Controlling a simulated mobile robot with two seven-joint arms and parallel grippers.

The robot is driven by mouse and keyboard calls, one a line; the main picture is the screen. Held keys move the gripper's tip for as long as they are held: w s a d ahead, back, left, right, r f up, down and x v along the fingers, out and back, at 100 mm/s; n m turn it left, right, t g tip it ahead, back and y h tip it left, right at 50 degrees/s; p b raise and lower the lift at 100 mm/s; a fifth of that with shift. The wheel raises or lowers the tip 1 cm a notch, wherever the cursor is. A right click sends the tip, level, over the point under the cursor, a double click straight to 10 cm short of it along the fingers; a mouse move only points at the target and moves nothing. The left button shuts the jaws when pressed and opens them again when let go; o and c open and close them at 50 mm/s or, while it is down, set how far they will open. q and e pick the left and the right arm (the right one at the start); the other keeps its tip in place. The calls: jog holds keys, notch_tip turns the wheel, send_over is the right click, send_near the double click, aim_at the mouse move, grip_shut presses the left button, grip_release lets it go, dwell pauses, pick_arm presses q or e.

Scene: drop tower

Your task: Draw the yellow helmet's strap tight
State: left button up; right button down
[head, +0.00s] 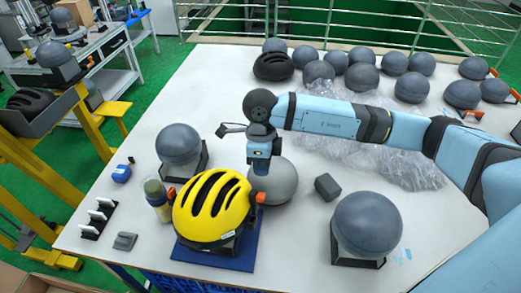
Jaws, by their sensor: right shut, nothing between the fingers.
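The yellow helmet (212,210), with dark vent slots, sits on a dark support on a blue mat (243,258) near the table's front edge. A small orange part (260,197) shows at its right side and another (172,194) at its left. I cannot make out the strap in this view. My right gripper (261,172) points down just behind and right of the helmet, in front of a grey ball. It is shut and empty, apart from the helmet in the picture. My left gripper is not in view.
A grey ball (277,182) stands behind the helmet, one on a stand (367,225) at right and another (179,144) at left. A bottle (156,195) stands close to the helmet's left. Clear plastic wrap (400,172) and several balls lie farther back. The front right table is partly clear.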

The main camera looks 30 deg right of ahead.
aim_at(262, 195)
jog(key=f, duration=0.2)
jog(key=f+p, duration=0.1)
jog(key=f, duration=0.1)
jog(key=s+f, duration=0.1)
jog(key=f, duration=0.2)
jog(key=shift+s+a+p, duration=0.1)
jog(key=shift+a+p, duration=0.25)
jog(key=f+b, duration=0.2)
jog(key=f, duration=0.1)
jog(key=f+b, duration=0.1)
jog(key=shift+s+a+f+b, duration=0.15)
jog(key=shift+s+b, duration=0.15)
jog(key=shift+s, duration=0.05)
jog(key=shift+r, duration=0.2)
